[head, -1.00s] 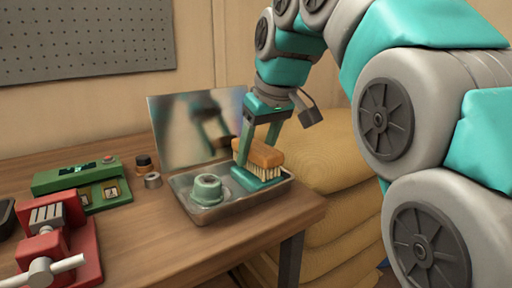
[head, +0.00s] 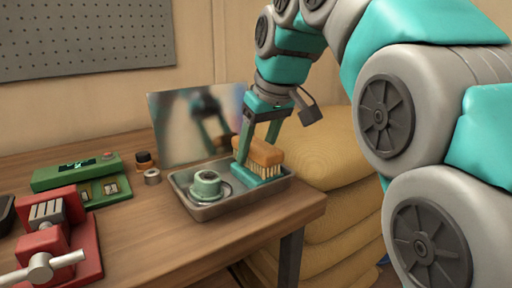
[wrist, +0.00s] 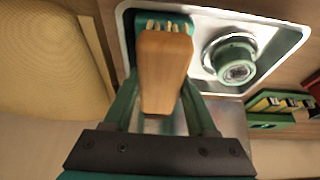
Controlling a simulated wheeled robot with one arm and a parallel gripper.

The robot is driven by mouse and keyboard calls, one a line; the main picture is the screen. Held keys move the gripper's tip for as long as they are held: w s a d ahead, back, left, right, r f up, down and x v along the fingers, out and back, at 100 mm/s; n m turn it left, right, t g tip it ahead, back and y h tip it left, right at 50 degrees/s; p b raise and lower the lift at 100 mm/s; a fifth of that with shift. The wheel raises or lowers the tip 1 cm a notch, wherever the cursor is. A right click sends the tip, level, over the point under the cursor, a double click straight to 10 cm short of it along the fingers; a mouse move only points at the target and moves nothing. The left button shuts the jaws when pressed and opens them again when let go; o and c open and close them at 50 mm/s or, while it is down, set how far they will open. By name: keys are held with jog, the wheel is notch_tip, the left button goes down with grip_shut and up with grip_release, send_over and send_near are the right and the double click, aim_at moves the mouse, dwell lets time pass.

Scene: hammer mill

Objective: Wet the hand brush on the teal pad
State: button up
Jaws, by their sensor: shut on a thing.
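The hand brush (head: 263,153) has an orange-brown wooden back and pale bristles pointing down. My gripper (head: 257,158) is shut on its wooden body, and the brush also shows between the fingers in the wrist view (wrist: 165,70). The teal pad (head: 252,181) lies in the right part of a metal tray (head: 212,212), right under the bristles. The bristle tips appear to touch the pad or sit just above it; I cannot tell which. In the wrist view the brush hides most of the pad.
A round pale-green fitting (head: 207,187) stands in the tray's left part. A mirror-like panel (head: 185,130) rises behind the tray. A green device (head: 80,180), small cylinders (head: 148,165) and a red vise (head: 60,240) are to the left. Yellow sacks (head: 325,165) are stacked at right.

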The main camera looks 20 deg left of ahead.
aim_at(256, 142)
jog(key=shift+f, duration=0.4)
dwell(1.1)
jog(key=shift+r+p, duration=1.45)
jog(key=shift+r, duration=2.15)
